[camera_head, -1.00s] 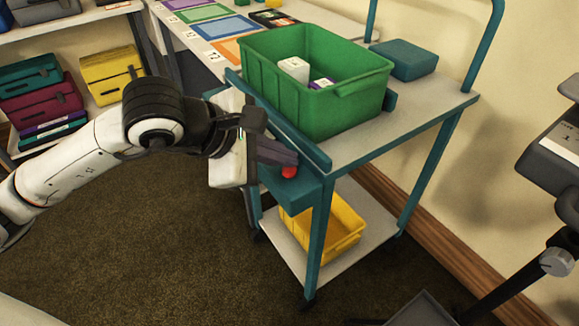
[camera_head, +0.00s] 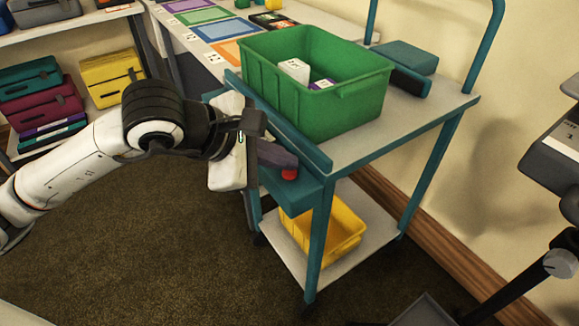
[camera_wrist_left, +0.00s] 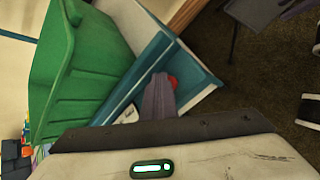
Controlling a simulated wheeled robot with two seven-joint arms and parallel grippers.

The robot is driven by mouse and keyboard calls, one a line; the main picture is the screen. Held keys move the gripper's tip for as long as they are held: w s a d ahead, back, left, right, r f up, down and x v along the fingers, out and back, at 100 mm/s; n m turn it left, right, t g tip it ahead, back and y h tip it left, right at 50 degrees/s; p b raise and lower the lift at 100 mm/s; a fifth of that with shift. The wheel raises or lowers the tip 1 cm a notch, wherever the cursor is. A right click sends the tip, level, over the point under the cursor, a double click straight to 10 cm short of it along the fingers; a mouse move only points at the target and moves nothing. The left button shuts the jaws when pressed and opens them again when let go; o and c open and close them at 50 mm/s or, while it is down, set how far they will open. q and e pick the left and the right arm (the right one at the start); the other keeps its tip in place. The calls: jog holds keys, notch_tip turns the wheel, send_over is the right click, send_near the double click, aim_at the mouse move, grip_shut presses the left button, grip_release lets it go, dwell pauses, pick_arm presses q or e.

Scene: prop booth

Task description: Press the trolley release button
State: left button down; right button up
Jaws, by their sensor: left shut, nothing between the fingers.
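The red trolley release button (camera_head: 290,174) sits on a teal ledge on the near left side of the trolley (camera_head: 400,140). My left gripper (camera_head: 288,162) is shut and empty, its fingertips right at the button and partly covering its top. My right gripper is not in view.
A green crate (camera_head: 310,110) with small boxes stands on the trolley top. A dark bar (camera_head: 410,82) stands beside a teal block (camera_head: 405,56). A yellow bin (camera_head: 335,240) is on the lower shelf. A grey device on a stand (camera_head: 555,150) is at right.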

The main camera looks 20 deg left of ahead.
pick_arm(q)
jog(key=shift+r+p, duration=0.35)
jog(key=shift+r, duration=0.45)
jog(key=shift+r+p, duration=0.3)
jog(key=shift+r, duration=0.1)
notch_tip(320, 180, up, 4)
jog(key=shift+r+p, duration=0.15)
jog(key=shift+p, duration=1.05)
